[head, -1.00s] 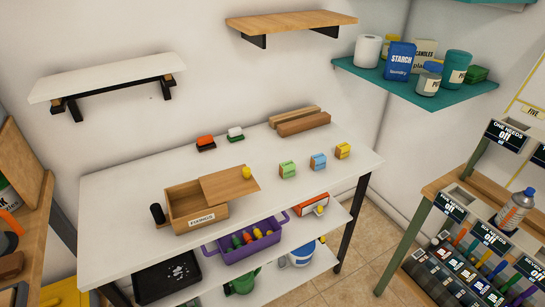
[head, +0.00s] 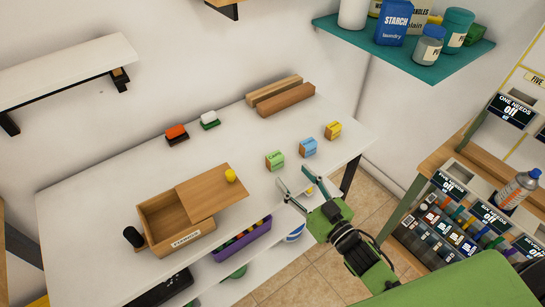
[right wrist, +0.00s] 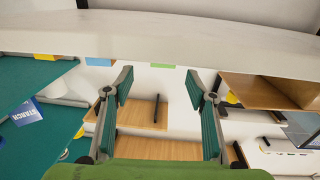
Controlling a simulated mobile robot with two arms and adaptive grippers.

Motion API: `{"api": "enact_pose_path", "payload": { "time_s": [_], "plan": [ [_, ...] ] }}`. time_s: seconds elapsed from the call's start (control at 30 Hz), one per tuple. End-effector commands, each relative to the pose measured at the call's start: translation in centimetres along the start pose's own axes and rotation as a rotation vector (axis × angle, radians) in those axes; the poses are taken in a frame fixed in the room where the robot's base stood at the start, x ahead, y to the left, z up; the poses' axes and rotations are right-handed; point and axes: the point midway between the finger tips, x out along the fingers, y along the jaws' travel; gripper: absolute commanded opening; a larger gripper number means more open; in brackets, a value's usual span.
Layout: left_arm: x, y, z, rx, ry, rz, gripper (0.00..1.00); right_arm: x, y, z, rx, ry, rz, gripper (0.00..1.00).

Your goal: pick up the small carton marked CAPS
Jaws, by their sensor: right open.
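Three small cartons stand in a slanting row at the right end of the white table: a green one (head: 275,160), a blue one (head: 308,148) and a yellow one (head: 333,131). Their labels are too small to read, so I cannot tell which is marked CAPS. My right gripper (head: 293,175) is open and empty at the table's front edge, just in front of the green and blue cartons and apart from them. In the right wrist view, slivers of the green (right wrist: 162,65), blue (right wrist: 98,61) and yellow (right wrist: 45,57) cartons show along the table edge. My left gripper is out of view.
A wooden box (head: 180,243) with a sliding lid (head: 208,190) and yellow knob stands at the left. Wooden blocks (head: 287,99) lie at the back. A purple basket (head: 243,243) sits on the lower shelf. A teal shelf (head: 400,50) hangs at upper right. The table's middle is clear.

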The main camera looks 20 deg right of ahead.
Motion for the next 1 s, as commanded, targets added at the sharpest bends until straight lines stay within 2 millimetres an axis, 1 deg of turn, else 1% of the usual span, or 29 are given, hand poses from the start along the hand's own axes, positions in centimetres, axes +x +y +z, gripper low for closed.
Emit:
{"api": "enact_pose_path", "payload": {
  "time_s": [0.03,0.1,0.2,0.4,0.57,0.7,0.8,1.0],
  "plan": [
    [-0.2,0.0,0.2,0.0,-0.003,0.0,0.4,1.1,0.0,-0.3,-0.001,0.003,0.0,0.51],
    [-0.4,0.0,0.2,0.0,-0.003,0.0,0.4,2.3,0.0,-0.2,0.001,0.002,0.001,0.51],
    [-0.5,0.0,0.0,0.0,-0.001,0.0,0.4,3.5,0.0,-0.1,0.002,0.0,0.001,0.51],
    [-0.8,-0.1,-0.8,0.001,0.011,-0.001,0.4,4.8,-0.2,-0.3,0.001,-0.001,0.001,0.51],
    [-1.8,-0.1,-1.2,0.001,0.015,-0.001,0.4,7.1,-0.7,-1.3,0.001,0.0,0.001,0.51],
    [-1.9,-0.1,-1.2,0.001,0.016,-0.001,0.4,8.8,-0.7,-1.0,0.002,-0.002,0.001,0.51],
    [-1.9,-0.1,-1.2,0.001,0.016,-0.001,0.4,9.3,-0.8,-0.9,0.002,-0.003,0.001,0.51],
    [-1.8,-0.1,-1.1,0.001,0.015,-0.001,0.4,9.3,-0.7,-0.8,0.001,-0.003,0.0,0.51]
  ]
}}
